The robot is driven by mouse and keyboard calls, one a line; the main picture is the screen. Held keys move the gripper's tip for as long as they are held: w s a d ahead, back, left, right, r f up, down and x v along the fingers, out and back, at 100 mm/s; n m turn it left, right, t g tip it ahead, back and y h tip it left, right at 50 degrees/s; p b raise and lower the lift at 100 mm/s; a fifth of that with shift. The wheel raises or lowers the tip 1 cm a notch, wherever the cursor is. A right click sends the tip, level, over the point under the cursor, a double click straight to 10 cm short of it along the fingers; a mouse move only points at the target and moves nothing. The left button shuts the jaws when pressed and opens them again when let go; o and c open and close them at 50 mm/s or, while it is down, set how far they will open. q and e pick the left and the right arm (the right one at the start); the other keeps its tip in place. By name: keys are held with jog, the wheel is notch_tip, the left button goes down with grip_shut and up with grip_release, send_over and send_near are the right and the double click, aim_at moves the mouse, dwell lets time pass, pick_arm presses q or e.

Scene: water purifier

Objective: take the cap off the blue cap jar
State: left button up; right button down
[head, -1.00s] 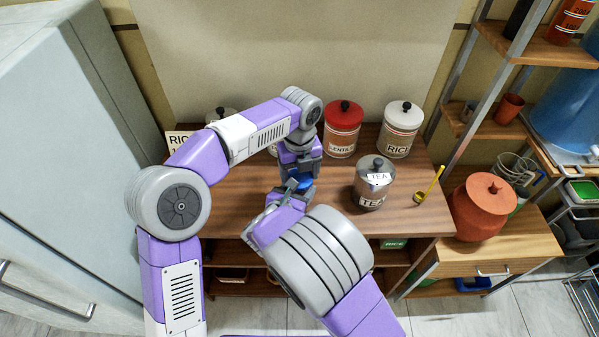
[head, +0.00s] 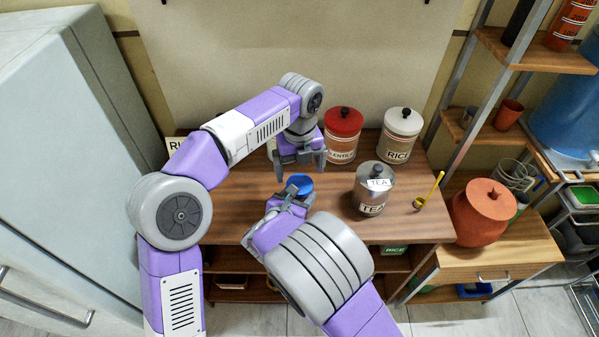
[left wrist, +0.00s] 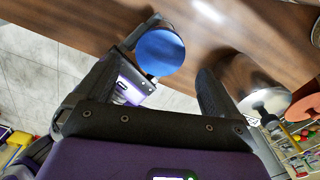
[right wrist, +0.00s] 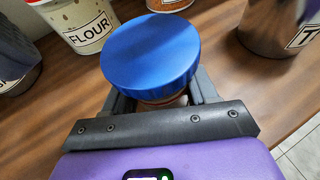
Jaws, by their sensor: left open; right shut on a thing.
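The jar with the blue cap (head: 300,184) stands on the wooden table. In the right wrist view, the wide blue cap (right wrist: 150,50) sits on top of the brownish jar body (right wrist: 165,103), most of which is hidden. My right gripper (head: 291,196) is shut on the jar body below the cap. My left gripper (head: 302,164) is open and empty, behind and above the cap, fingers pointing down. In the left wrist view, the cap (left wrist: 160,50) shows between and beyond the open fingers, apart from them.
LENTILS (head: 343,135) and RICE (head: 401,137) canisters stand at the back. A FLOUR canister (right wrist: 85,25) shows in the right wrist view. An orange-red pot (head: 482,212) is farther right.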

aim_at(301, 184)
pick_arm(q)
jog(key=shift+d+r+m, duration=0.15)
jog(key=shift+r+m, duration=0.6)
jog(key=shift+m, duration=0.15)
jog(key=shift+r+m, duration=0.7)
jog(key=shift+r, duration=0.1)
jog(key=shift+f, duration=3.85)
jog(key=c, duration=1.1)
jog(key=n, duration=0.3)
